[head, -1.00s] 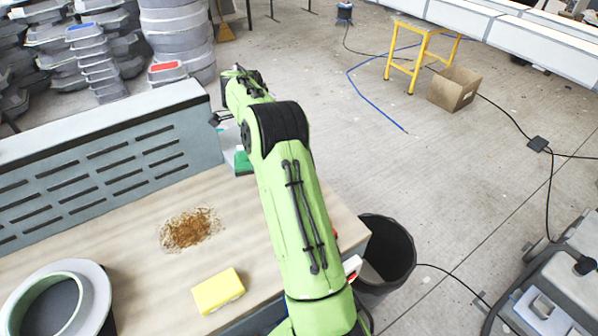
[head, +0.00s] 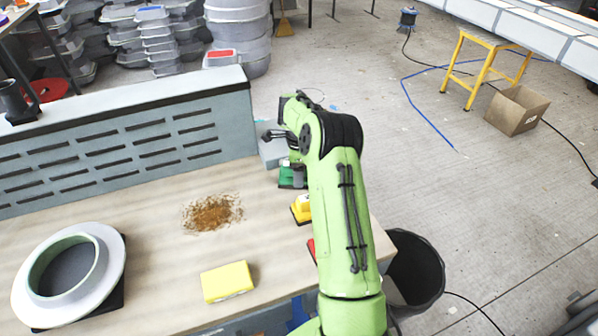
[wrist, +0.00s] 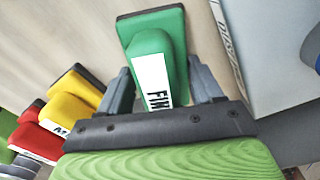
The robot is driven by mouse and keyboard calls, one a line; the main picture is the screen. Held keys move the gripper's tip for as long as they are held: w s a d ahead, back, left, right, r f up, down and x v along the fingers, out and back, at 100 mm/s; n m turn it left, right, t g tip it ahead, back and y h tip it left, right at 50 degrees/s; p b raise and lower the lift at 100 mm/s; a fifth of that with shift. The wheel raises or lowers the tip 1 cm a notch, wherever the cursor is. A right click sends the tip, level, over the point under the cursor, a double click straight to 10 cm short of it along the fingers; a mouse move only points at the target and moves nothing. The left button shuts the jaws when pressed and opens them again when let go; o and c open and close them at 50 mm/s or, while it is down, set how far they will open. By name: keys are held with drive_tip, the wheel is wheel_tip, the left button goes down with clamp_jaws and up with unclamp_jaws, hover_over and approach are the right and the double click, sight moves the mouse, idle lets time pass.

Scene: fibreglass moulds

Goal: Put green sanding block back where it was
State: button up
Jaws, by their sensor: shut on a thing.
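The green sanding block (head: 291,177) is near the right end of the bench, close to the grey box by the back panel. In the wrist view the green block (wrist: 150,45) has a dark base and a white label with partly hidden lettering. My gripper (wrist: 162,84) is shut on it, with one grey finger on each side. I cannot tell whether its base touches the bench top. In the head view my arm hides most of the gripper.
A yellow sanding block (wrist: 75,100) and a red one (wrist: 35,138) stand in a row beside the green one. A grey box (wrist: 268,60) is close on the other side. A yellow sponge (head: 227,281), brown dust (head: 212,212) and a round mould (head: 112,262) occupy the bench (head: 165,270).

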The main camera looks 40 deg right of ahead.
drive_tip(key=shift+f, duration=0.1)
drive_tip(key=o, duration=1.1)
